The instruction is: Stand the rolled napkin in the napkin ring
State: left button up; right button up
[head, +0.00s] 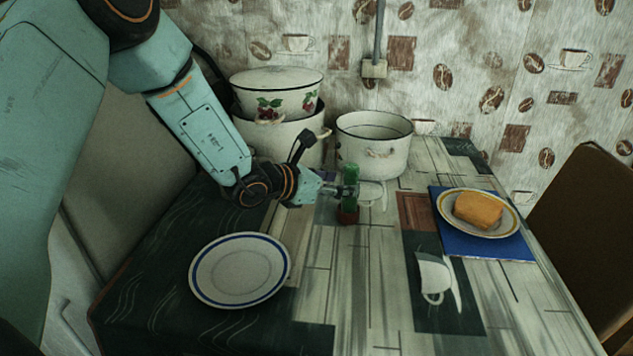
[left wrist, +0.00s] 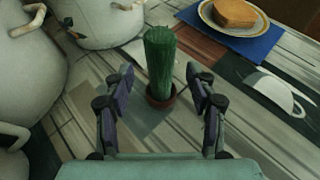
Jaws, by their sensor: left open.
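The green rolled napkin (head: 351,177) stands upright on the table, its lower end in the reddish-brown napkin ring (head: 347,217). In the left wrist view the napkin (left wrist: 159,52) rises from the ring (left wrist: 164,102) and looks close to vertical. My left gripper (head: 340,190) is beside the napkin in the head view. In the left wrist view its open fingers (left wrist: 160,74) lie on either side of the napkin, with a visible gap at each side. How deep the napkin sits in the ring is hidden. My right gripper is not in view.
White enamel pots (head: 374,148) stand behind the gripper, with a stacked pair (head: 275,95) close to my left arm. An empty blue-rimmed plate (head: 240,270) lies at front left. A plate with bread (head: 479,209) rests on a blue mat (head: 500,246) at right. The front middle is clear.

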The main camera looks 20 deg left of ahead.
pick_arm(q)
jog(key=v, duration=0.9)
jog(key=shift+s+a+r, duration=0.15)
jog(key=shift+s, duration=0.15)
dwell(0.6)
